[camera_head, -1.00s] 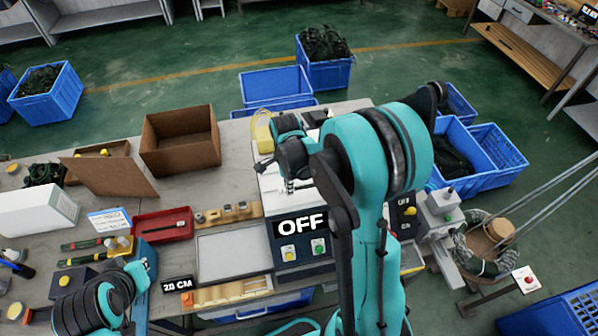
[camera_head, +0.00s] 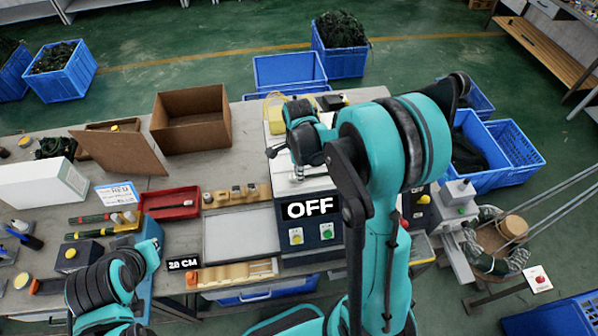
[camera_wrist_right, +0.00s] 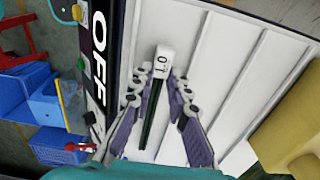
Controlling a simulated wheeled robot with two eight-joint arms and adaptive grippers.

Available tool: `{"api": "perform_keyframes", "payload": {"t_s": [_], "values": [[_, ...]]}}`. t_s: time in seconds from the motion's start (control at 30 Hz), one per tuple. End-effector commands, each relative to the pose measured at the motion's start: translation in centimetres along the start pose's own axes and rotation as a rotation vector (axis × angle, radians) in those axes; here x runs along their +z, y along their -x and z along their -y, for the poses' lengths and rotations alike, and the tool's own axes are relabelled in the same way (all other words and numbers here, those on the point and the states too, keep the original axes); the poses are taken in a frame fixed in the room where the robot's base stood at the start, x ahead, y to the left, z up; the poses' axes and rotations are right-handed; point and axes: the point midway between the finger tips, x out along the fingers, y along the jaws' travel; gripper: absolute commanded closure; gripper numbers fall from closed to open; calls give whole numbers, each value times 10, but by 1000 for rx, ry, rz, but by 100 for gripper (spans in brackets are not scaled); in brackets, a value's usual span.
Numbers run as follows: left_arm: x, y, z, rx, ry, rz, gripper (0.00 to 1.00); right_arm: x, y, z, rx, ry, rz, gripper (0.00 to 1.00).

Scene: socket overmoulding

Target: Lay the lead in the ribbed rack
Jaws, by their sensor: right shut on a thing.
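The lead has a white plug marked 1.0 and a dark cable. In the right wrist view the lead (camera_wrist_right: 162,62) lies between the fingers of my right gripper (camera_wrist_right: 157,84), which is shut on it. Behind it is the white ribbed rack (camera_wrist_right: 215,45), with long raised ribs. I cannot tell whether the lead touches the rack. In the head view my right gripper (camera_head: 297,174) is over the white top behind the OFF display, and the lead is too small to make out. My left arm's end (camera_head: 130,262) is at the lower left, its fingers unclear.
The OFF display (camera_head: 310,208) faces front, with buttons below. A red tray (camera_head: 170,203), a grey plate (camera_head: 240,234) and a wooden block with slots (camera_head: 237,273) lie left of it. An open carton (camera_head: 190,125) stands behind. A yellow thing (camera_wrist_right: 290,125) is near the rack in the wrist view.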

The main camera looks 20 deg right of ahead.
Motion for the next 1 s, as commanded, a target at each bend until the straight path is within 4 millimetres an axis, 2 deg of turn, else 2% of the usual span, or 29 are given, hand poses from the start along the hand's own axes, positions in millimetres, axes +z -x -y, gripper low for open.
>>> {"api": "perform_keyframes", "payload": {"t_s": [0.2,0.23,0.3,0.67,0.77,1.0], "values": [[0,0,0,0,0,0,100,0,0,0,0,0,0,100],[0,0,0,0,0,0,100,0,0,0,0,0,0,79],[0,0,0,0,0,0,100,0,0,0,0,0,0,60],[0,0,0,0,0,0,100,0,3,0,0,0,0,60],[0,0,0,0,0,0,100,0,14,0,0,0,0,60],[0,0,0,0,0,0,100,0,65,-1,0,0,0,60]]}}
